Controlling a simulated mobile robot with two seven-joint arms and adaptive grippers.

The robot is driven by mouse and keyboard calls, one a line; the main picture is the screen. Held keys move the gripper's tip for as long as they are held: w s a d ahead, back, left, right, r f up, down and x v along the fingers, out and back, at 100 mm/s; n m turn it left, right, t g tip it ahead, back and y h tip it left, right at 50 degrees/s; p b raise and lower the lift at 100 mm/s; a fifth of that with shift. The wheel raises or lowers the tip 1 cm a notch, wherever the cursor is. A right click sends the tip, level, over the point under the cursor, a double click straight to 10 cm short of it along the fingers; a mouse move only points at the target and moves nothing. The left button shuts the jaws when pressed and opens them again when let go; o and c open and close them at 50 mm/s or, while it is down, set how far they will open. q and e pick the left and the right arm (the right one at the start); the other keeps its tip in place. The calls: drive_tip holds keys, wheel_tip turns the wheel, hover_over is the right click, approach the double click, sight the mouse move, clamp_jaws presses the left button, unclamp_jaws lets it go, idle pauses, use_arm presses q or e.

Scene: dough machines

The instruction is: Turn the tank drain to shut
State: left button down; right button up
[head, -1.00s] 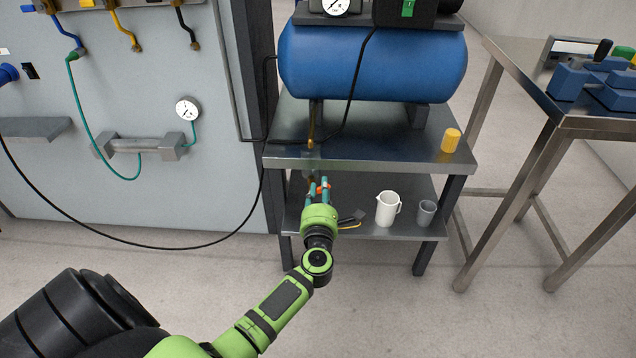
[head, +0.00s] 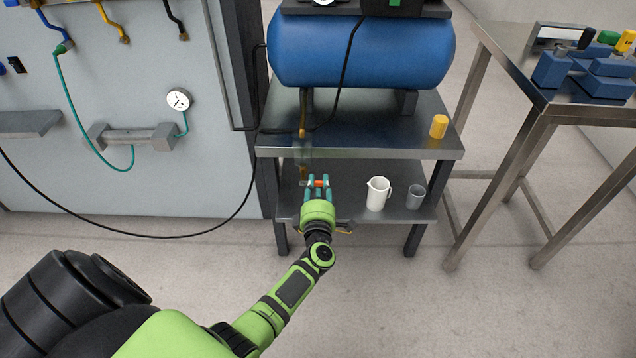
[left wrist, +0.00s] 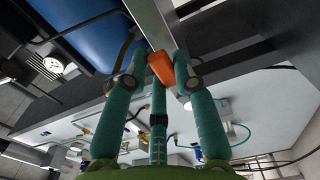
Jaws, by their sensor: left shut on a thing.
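The blue tank (head: 360,50) lies on the upper shelf of a metal stand, and a brass drain pipe (head: 303,125) runs down from its underside. The orange drain handle (head: 319,183) sits below the upper shelf, between the fingers of my left gripper (head: 318,186). In the left wrist view the orange handle (left wrist: 161,68) is between the teal fingertips (left wrist: 163,72), and the blue tank (left wrist: 85,32) is at upper left. The gripper is shut on the handle. The valve body behind it is mostly hidden. My right gripper is not in view.
A white jug (head: 377,194) and a grey cup (head: 415,198) stand on the lower shelf, right of the gripper. A yellow cylinder (head: 439,126) stands on the upper shelf (head: 400,140). A steel table (head: 500,60) is at right. The floor in front is clear.

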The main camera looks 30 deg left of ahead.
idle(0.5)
use_arm(q)
drive_tip(key=c, duration=1)
unclamp_jaws()
drive_tip(key=shift+f, duration=0.1)
drive_tip(key=v, duration=1.2)
